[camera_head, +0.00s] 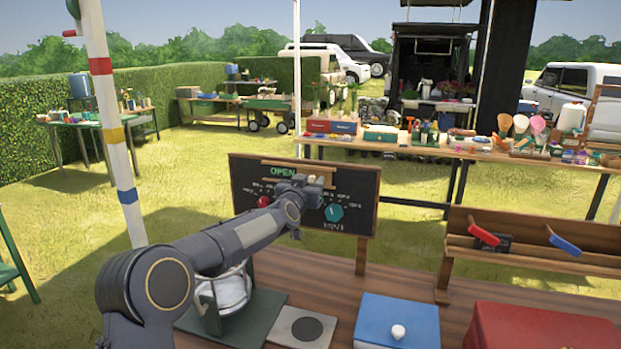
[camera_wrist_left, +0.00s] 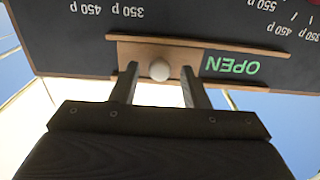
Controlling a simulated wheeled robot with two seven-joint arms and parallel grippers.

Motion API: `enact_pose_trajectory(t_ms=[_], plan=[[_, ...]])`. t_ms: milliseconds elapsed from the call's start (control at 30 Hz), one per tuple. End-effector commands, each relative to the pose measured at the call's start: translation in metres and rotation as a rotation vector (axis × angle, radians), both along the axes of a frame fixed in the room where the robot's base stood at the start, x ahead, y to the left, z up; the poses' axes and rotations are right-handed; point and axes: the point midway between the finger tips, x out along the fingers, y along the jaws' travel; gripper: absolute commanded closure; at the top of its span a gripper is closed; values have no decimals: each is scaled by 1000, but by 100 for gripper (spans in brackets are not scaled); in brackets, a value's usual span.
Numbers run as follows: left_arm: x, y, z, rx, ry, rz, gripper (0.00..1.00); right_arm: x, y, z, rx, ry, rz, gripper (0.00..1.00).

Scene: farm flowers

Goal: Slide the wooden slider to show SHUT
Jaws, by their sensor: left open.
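The wooden slider (camera_wrist_left: 146,52) sits in a track on the dark sign board (camera_head: 247,187), with a pale round knob (camera_wrist_left: 160,71). The green word OPEN (camera_head: 283,172) shows beside the slider; it also shows upside down in the left wrist view (camera_wrist_left: 232,65). My left gripper (camera_wrist_left: 160,88) is open, its two fingers on either side of the knob with gaps between. In the head view my left gripper (camera_head: 308,183) is at the board's upper middle and hides part of the slider. My right gripper is not in view.
A rack with red and blue handles (camera_head: 530,262) stands right.

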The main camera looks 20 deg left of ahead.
Motion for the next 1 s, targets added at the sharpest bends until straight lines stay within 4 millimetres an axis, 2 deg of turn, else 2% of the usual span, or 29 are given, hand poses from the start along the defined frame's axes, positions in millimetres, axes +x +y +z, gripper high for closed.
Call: enact_pose_trajectory(t_ms=[100, 367, 700, 1000], plan=[[7, 0, 0, -1, 1, -1, 59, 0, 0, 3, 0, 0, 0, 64], [9, 0, -1, -1, 1, -1, 59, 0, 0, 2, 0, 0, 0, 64], [8, -1, -1, -1, 1, -1, 100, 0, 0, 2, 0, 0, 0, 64], [9, 5, -2, 0, -1, 1, 100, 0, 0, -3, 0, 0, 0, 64]])
